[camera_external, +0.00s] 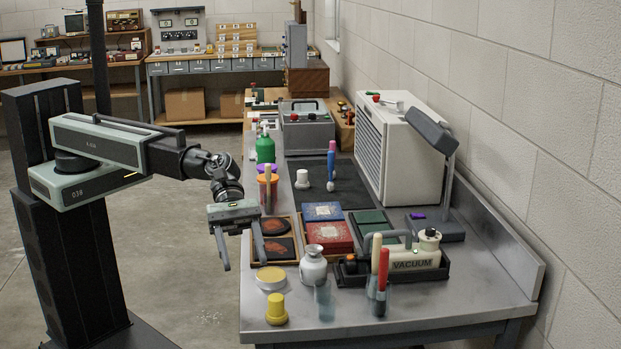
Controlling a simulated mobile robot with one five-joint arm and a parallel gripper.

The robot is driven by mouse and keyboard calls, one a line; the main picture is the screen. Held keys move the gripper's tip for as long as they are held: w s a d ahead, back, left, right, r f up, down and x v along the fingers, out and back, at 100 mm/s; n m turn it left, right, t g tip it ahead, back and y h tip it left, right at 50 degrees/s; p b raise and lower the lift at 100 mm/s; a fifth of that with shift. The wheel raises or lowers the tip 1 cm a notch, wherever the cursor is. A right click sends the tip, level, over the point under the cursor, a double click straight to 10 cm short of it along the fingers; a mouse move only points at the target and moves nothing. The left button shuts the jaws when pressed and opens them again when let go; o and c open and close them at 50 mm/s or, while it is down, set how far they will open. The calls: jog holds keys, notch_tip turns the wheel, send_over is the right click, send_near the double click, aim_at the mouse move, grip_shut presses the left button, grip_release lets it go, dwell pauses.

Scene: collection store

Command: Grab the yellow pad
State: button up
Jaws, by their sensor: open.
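A flat, round, pale yellow pad (271,274) sits in a low whitish dish near the front left corner of the grey bench (420,312). My gripper (243,264) is open and empty, with its fingers pointing down. It hangs at the bench's left edge, to the left of the pad and a little above it in the picture. No contact with the pad shows. A taller yellow knob-shaped piece (277,309) stands just in front of the pad.
A white jar (313,266) stands right of the pad, behind a clear glass (325,300). A wooden tray (284,222) with dark pads lies behind it. A vacuum unit (415,260) and tools in a glass stand further right. The bench's front right is clear.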

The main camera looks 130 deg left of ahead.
jog(key=n+t+b, duration=0.1)
jog(key=b, duration=0.5)
send_near(279, 306)
jog(key=x, duration=0.3)
jog(key=shift+d+f, duration=0.2)
jog(key=shift+d, duration=0.2)
jog(key=shift+a, duration=0.3)
jog(key=shift+y, duration=0.3)
jog(key=shift+b+x, duration=1.25)
jog(key=shift+x, duration=2.75)
jog(key=shift+d+r, duration=0.1)
jog(key=shift+r, duration=0.15)
grip_shut()
